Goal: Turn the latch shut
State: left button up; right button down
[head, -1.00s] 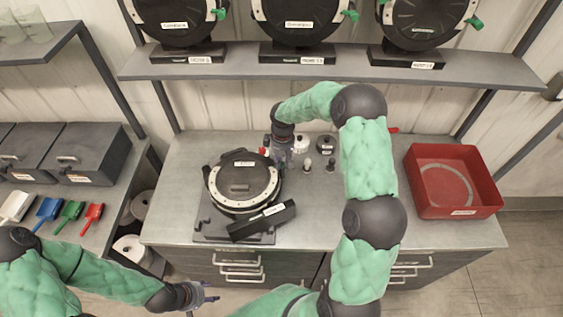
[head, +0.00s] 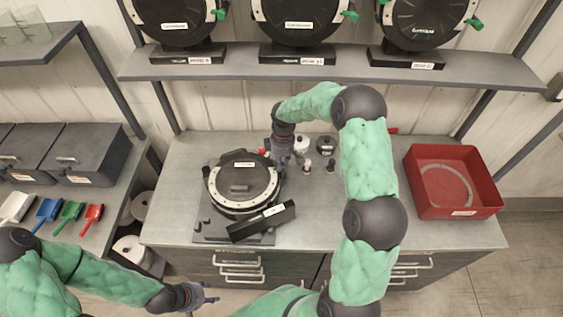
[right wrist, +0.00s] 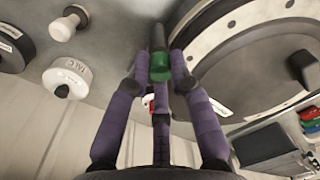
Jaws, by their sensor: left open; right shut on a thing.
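The seed meter (head: 243,185) is a round black housing with a pale ring, on a grey base on the bench. It fills the right side of the right wrist view (right wrist: 235,45). A green latch handle with a dark end (right wrist: 160,66) sits at the meter's edge in the right wrist view. My right gripper (head: 280,162) is at the meter's upper right edge, its purple fingers (right wrist: 160,76) closed around the latch. In the head view the latch is hidden by the gripper. My left gripper (head: 208,298) is open and empty, in front of the bench.
A black labelled bar (head: 262,221) lies across the meter's front. A red bin (head: 453,182) is at the bench's right. More meters (head: 296,20) sit on the shelf above.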

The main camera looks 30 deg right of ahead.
jog(key=c, duration=1.1)
grip_release()
notch_tip(320, 180, up, 12)
jog(key=shift+w+d, duration=0.15)
jog(key=shift+d, duration=0.15)
